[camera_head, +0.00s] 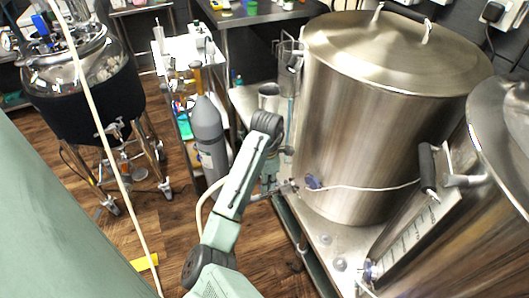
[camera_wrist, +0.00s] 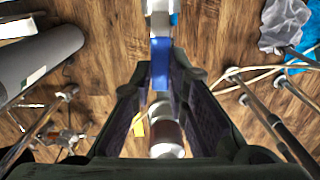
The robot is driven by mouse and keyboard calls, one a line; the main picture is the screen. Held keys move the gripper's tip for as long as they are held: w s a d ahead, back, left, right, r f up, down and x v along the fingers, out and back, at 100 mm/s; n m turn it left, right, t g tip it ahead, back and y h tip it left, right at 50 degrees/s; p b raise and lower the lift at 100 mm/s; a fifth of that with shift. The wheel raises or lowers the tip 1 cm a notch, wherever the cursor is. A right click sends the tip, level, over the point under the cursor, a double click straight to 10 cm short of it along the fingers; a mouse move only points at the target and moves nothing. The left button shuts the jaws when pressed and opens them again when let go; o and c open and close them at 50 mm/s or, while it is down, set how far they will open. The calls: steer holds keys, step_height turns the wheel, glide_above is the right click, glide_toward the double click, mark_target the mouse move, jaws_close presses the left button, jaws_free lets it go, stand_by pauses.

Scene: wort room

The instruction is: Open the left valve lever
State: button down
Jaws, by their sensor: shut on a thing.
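The left valve (camera_head: 291,187) sticks out low on the side of the left steel kettle (camera_head: 385,110). A small blue part (camera_head: 313,182) shows beside it at the kettle wall. In the wrist view, the blue valve lever (camera_wrist: 160,62) stands between the tips of my gripper (camera_wrist: 163,72), which is shut on it. Steel valve parts (camera_wrist: 160,22) show above the lever, and a rounded steel piece (camera_wrist: 167,138) lies between the fingers lower down. In the head view my gripper (camera_head: 274,189) is at the valve, partly hidden by my arm.
A second kettle (camera_head: 500,150) with its own valve (camera_head: 371,270) stands at the right. A pale hose (camera_head: 365,188) crosses the left kettle. A grey cylinder (camera_head: 208,135) stands by a cart, left of my arm. A dark wheeled vessel (camera_head: 85,95) is at the far left.

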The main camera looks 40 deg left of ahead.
steer(key=shift+s+d+n, duration=0.15)
steer(key=shift+d+n, duration=0.05)
steer(key=shift+n, duration=0.2)
steer(key=c, duration=1.6)
jaws_free()
steer(key=shift+o, duration=0.2)
steer(key=shift+r, duration=0.1)
step_height(320, 180, up, 12)
